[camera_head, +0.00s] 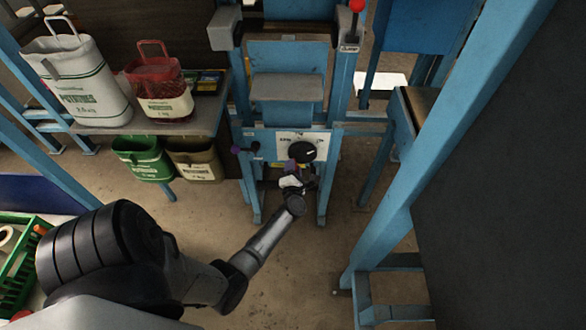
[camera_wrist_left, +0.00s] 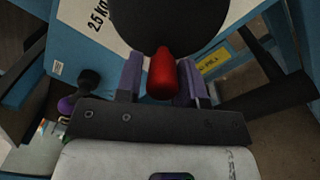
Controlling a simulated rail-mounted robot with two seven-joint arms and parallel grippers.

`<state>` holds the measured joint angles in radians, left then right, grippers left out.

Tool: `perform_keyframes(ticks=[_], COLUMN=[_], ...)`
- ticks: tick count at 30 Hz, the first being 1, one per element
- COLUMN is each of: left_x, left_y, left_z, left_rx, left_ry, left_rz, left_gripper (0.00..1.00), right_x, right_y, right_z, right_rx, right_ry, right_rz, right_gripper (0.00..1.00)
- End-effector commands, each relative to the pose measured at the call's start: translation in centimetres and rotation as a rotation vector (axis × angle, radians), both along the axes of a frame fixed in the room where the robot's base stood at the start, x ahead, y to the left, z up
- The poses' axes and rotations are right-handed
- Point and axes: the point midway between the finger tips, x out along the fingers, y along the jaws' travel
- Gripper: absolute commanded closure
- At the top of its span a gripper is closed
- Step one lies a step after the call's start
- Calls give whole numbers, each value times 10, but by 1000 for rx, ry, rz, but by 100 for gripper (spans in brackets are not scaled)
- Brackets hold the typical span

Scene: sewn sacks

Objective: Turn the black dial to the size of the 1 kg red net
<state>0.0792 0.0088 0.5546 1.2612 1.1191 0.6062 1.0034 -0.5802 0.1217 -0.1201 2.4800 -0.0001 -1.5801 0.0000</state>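The black dial (camera_head: 302,151) sits on a white plate on the blue machine's front; it also shows large at the top of the left wrist view (camera_wrist_left: 165,22). A pale mark shows on its face in the head view. "2.5 kg" is printed on the plate left of the dial in the wrist view. The red net (camera_head: 159,88), labelled 1 kg, stands on the shelf at left. My left gripper (camera_wrist_left: 162,85) is just below the dial, purple fingers apart, with a red knob-like piece (camera_wrist_left: 162,74) between them. A narrow gap shows on its left; contact is unclear. My right gripper is out of view.
A white potato sack (camera_head: 80,85) stands left of the red net. Green (camera_head: 142,158) and brown (camera_head: 194,160) sacks hang below the shelf. A red-knobbed clamp lever (camera_head: 356,8) is above right. Blue posts flank the machine.

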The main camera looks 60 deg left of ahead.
Motion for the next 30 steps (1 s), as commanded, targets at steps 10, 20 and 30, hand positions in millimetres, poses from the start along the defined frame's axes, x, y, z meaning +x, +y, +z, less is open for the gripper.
perform_keyframes(ticks=[10, 20, 30], left_x=[0, -13, -44], left_y=[0, -25, -84], left_z=[-1, -1, -3], left_rx=[-2, -5, -4], left_ry=[1, 4, 3], left_rz=[-2, -3, -2], left_gripper=[46, 46, 46], right_x=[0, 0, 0], right_y=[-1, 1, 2], right_z=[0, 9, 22], right_rx=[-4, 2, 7], right_ry=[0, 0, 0], right_rz=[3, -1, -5], right_gripper=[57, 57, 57])
